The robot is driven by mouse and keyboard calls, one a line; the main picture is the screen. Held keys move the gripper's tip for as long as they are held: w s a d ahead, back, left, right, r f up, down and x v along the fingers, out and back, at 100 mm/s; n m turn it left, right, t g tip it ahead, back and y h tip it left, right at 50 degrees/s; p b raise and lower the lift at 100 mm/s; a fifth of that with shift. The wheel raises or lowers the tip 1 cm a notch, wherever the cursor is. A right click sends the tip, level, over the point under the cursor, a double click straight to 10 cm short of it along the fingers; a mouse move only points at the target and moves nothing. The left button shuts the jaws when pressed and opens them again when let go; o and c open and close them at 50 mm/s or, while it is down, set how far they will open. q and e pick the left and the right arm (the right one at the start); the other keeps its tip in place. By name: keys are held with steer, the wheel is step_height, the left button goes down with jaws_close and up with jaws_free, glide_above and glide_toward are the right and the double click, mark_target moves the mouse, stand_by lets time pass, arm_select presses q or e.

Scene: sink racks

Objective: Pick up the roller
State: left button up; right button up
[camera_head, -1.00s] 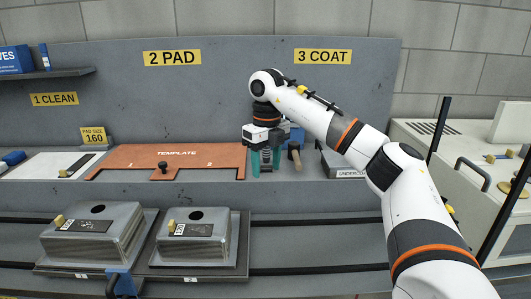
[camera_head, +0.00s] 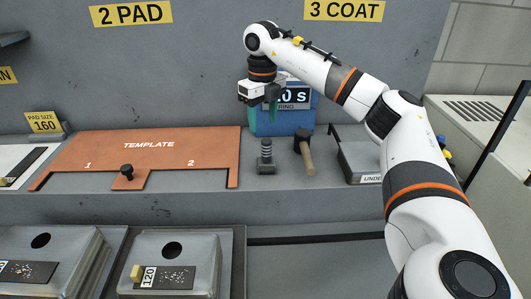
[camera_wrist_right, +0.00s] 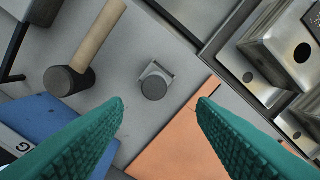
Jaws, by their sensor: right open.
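A small grey upright tool (camera_head: 266,158) with a round dark top and a squarish base stands on the grey ledge, just right of the orange template. It may be the roller; its shape does not make this certain. In the right wrist view, the tool (camera_wrist_right: 154,84) is seen from above, between and beyond the fingertips. My right gripper (camera_head: 268,108) is above and apart from it. Its green fingers (camera_wrist_right: 160,102) are spread and nothing is between them. My left gripper is in neither view.
A mallet (camera_head: 305,155) lies just right of the tool, with a blue timer box (camera_head: 290,122) behind. The orange template (camera_head: 200,148) is to the left. A grey tray labelled UNDER (camera_head: 358,160) is at right. Metal sink-like blocks (camera_head: 170,265) stand lower in front.

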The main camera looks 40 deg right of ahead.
mark_target(266, 140)
steer(key=f, duration=0.3)
steer(key=shift+s+f+p, duration=0.2)
steer(key=shift+f+p, duration=0.1)
steer(key=shift+f, duration=0.05)
steer(key=shift+d+f, duration=0.1)
steer(key=shift+f, duration=0.45)
steer(key=f, duration=0.1)
steer(key=f+p, duration=0.1)
steer(key=f, duration=0.2)
steer(key=shift+s+d+f+p, duration=0.15)
steer(key=shift+d+f+p, duration=0.1)
steer(key=shift+f+p, duration=0.1)
steer(key=c, duration=1.1)
steer(key=shift+o, duration=0.2)
steer(key=shift+r, duration=0.15)
